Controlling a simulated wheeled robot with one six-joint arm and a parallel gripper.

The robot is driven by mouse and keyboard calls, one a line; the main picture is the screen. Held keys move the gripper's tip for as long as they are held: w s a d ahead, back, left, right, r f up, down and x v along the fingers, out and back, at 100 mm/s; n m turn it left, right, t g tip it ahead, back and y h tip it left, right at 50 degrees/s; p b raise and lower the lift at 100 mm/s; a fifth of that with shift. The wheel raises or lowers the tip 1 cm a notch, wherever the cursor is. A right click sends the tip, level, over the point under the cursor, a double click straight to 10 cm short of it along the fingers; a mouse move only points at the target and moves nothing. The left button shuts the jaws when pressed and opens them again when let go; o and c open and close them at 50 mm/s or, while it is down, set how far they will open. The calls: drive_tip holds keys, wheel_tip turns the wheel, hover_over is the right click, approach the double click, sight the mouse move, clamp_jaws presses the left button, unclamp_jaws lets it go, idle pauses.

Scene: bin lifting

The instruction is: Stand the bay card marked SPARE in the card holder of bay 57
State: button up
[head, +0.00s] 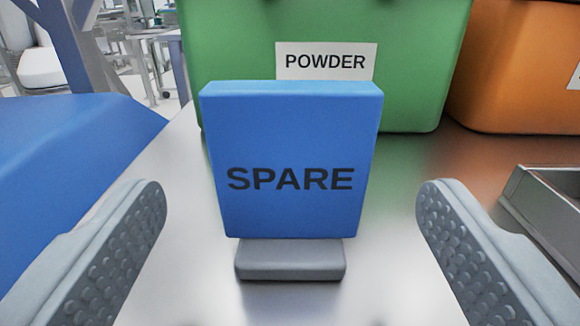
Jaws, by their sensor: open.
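The blue bay card (292,135) marked SPARE stands upright in the middle of the head view. Its lower edge meets a grey card holder (290,260) on the shiny metal surface. My gripper (291,212) is open, with one ridged finger to the left of the card and the other to the right. Both fingers are clear of the card, with a wide gap on each side. No bay number shows, so I cannot tell which bay this holder belongs to.
A green bin (420,60) labelled POWDER stands behind the card, and an orange bin (515,65) is at the right. A grey metal tray or frame (545,200) sits at the right edge. A blue surface (70,150) lies at the left. The metal surface (400,260) around the holder is bare.

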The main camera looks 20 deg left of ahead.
sight(291, 180)
drive_tip(key=shift+x, duration=1.25)
drive_tip(key=c, duration=1.2)
